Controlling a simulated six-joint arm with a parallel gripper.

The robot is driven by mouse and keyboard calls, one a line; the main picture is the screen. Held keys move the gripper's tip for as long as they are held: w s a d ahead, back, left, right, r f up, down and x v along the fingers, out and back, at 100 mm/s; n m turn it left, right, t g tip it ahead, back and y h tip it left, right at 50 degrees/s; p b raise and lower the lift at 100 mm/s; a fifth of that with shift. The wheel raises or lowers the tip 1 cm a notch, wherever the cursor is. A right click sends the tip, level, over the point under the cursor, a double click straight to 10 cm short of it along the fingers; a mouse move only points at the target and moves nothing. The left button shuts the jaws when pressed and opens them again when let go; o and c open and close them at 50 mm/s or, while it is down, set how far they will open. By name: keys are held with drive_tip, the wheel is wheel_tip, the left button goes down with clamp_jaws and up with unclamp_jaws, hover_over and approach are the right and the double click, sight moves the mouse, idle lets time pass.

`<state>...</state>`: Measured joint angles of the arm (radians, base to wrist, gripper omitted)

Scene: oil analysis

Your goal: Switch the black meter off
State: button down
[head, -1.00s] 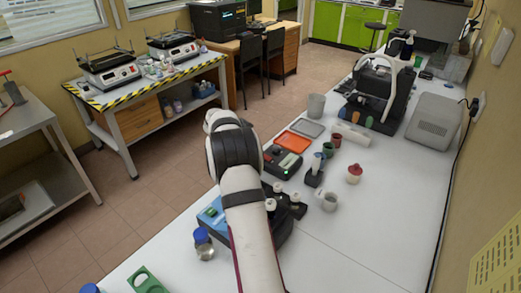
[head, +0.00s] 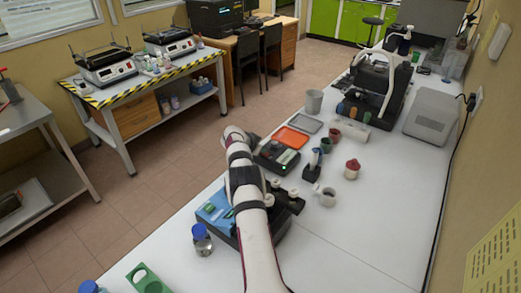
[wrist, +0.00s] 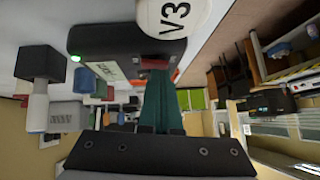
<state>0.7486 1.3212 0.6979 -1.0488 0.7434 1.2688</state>
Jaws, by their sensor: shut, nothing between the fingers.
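The black meter (head: 277,157) lies on the white bench in the head view, with a small screen and a lit green light on its front. In the wrist view its dark body (wrist: 115,42) is close, with the green light (wrist: 75,58) lit at one end and a red switch (wrist: 162,60) near the other. My gripper (wrist: 157,75) shows there as teal fingers, closed together and empty. Their tips are at the meter's edge by the red switch; I cannot tell if they touch it. In the head view the fingers are hidden behind my arm.
A blue instrument (head: 216,212) stands beside my arm. An orange tray (head: 290,138) lies behind the meter, and a small dark stand (head: 312,170) is to its right. A white round part marked V3 (wrist: 172,14) shows by the meter.

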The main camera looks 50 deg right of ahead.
drive_tip(key=shift+w+f, duration=0.15)
drive_tip(key=shift+f, duration=0.25)
drive_tip(key=shift+s, duration=0.85)
drive_tip(key=d+r+v, duration=0.2)
drive_tip(key=v, duration=1.1)
drive_tip(key=shift+r, duration=0.15)
drive_tip(key=shift+s+d, duration=0.1)
drive_tip(key=shift+s, duration=0.05)
